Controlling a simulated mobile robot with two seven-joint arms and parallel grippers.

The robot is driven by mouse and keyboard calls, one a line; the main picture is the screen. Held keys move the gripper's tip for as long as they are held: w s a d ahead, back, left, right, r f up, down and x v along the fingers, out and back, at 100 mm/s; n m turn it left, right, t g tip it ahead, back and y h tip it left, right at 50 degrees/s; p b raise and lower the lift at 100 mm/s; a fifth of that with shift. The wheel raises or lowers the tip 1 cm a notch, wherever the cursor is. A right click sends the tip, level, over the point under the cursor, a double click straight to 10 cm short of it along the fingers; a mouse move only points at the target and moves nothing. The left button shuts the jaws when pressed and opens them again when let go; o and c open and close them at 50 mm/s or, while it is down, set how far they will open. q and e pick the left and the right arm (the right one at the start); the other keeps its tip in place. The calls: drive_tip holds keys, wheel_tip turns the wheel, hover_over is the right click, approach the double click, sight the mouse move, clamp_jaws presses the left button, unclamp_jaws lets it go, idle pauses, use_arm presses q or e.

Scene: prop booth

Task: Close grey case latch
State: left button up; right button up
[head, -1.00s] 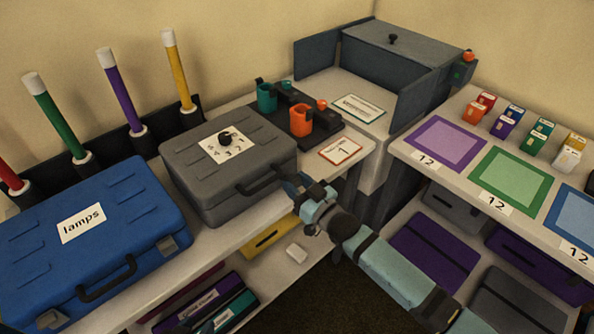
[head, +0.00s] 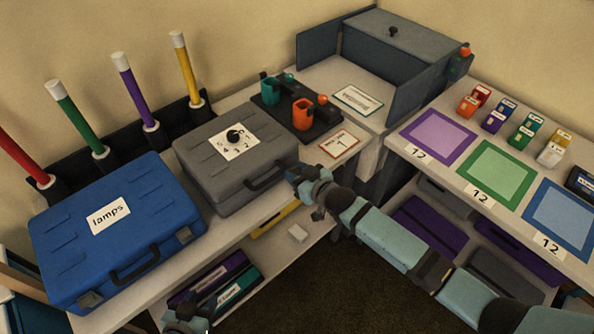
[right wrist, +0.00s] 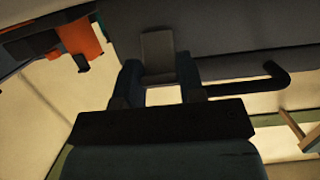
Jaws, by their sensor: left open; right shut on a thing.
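The grey case (head: 228,183) stands on the left counter with its lid down, a numbered dial label on top and a dark handle (head: 268,176) in front. My right gripper (head: 297,178) is at the case's front right corner. In the right wrist view, the grey latch (right wrist: 157,46) is between the two fingers of my right gripper (right wrist: 160,82), which is shut on it beside the handle (right wrist: 262,84). The fingers hide the latch's lower sides. My left gripper (head: 187,320) is open at the bottom edge of the head view, partly cut off and away from the case.
A blue case (head: 120,238) labelled lamps stands left of the grey case. A dark tray (head: 325,133) with orange and teal cups is behind to the right. Coloured tubes stand along the wall. Open floor lies in front of the counter.

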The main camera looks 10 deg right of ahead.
drive_tip(key=o, duration=0.9)
drive_tip(key=shift+o, duration=0.2)
drive_tip(key=shift+s+d, duration=0.1)
drive_tip(key=v, duration=1.3)
drive_tip(key=shift+s+d, duration=0.2)
drive_tip(key=shift+s, duration=0.05)
